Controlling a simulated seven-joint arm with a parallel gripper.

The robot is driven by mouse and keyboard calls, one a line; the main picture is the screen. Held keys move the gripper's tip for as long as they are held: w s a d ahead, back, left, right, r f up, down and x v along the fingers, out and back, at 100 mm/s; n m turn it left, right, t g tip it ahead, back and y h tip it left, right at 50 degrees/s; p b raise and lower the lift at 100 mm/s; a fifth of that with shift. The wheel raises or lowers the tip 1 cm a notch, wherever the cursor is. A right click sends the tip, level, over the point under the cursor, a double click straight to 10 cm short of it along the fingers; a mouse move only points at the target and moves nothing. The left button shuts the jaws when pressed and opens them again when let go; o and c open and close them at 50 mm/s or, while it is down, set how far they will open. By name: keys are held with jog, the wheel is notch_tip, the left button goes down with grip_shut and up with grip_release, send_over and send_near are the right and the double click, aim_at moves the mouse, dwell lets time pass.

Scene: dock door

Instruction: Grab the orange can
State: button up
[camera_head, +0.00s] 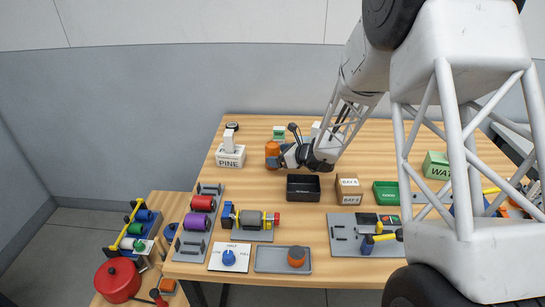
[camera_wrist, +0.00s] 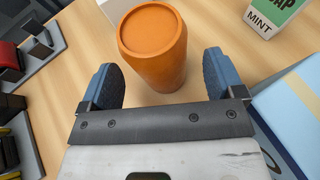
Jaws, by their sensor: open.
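The orange can (camera_head: 272,149) stands upright on the wooden table, towards the back left, right of the white box marked PINE. In the wrist view the can (camera_wrist: 153,45) is close ahead, its round top facing the camera. My gripper (camera_head: 278,161) is at the can's near right side. In the wrist view its two blue-padded fingers (camera_wrist: 160,85) are open, one on each side of the can's near end, with gaps showing. Nothing is held. I cannot tell how far the can lies between the fingertips.
The PINE box (camera_head: 230,157) stands left of the can. A green-and-white MINT carton (camera_wrist: 270,14) is right of it. A black bin (camera_head: 303,188) lies in front, beside a cardboard box (camera_head: 349,190). Rollers on a grey rack (camera_head: 194,240) stand front left.

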jog(key=shift+x, duration=1.45)
jog(key=shift+c, duration=0.2)
jog(key=c, duration=1.1)
jog(key=shift+r, duration=0.2)
jog(key=shift+r, duration=4.85)
